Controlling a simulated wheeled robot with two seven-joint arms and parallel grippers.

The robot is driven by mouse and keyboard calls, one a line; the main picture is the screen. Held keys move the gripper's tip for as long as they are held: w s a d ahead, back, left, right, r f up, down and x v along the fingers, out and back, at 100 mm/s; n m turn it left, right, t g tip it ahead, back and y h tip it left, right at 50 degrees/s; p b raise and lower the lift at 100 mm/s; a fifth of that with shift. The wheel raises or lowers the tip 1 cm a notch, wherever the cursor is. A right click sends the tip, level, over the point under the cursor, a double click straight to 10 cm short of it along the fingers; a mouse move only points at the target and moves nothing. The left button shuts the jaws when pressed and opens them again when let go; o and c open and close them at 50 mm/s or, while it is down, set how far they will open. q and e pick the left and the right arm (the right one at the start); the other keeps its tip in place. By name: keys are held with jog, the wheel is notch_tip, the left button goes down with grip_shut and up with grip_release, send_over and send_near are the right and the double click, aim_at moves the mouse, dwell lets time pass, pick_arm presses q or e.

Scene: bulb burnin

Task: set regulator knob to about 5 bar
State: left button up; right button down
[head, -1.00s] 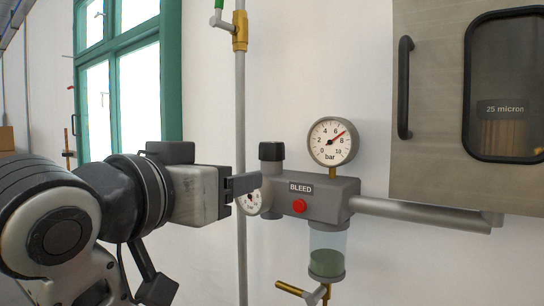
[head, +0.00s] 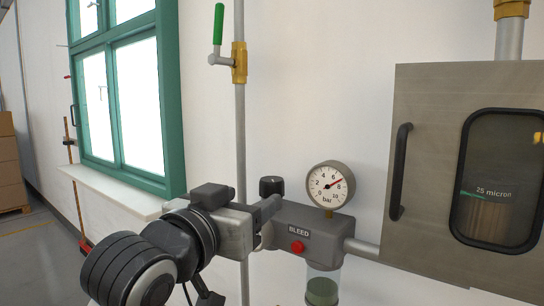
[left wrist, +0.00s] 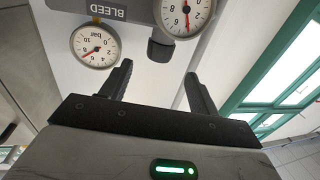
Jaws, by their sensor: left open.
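The regulator knob (head: 271,186) is a black cap on top of the grey regulator body (head: 322,222). The round gauge (head: 330,185) on that body has its red needle at about 7 bar. My left gripper (head: 264,212) is just below and left of the knob in the head view. In the left wrist view, which is upside down, the open jaws (left wrist: 159,69) have the knob (left wrist: 160,50) just past the fingertips, lined up with the gap and apart from both fingers. My right gripper is not in view.
A second gauge (left wrist: 185,14) shows in the left wrist view, mostly hidden in the head view. A red button (head: 297,247) marked BLEED is on the body's front. A steel cabinet (head: 430,110) stands right, a vertical pipe (head: 240,130) left.

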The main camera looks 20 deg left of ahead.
aim_at(266, 189)
pick_arm(q)
jog(key=shift+w+d+r+p, duration=0.1)
jog(key=shift+w+r+p, duration=0.1)
jog(key=shift+w+p, duration=0.75)
jog(key=w, duration=0.3)
jog(key=w+d, duration=0.1)
jog(key=w, duration=0.1)
jog(key=shift+w+f+p, duration=0.2)
jog(key=shift+f+p, duration=0.05)
jog(key=shift+p, duration=0.05)
jog(key=shift+w+d, duration=0.1)
jog(key=shift+w, duration=0.8)
jog(key=c, duration=1)
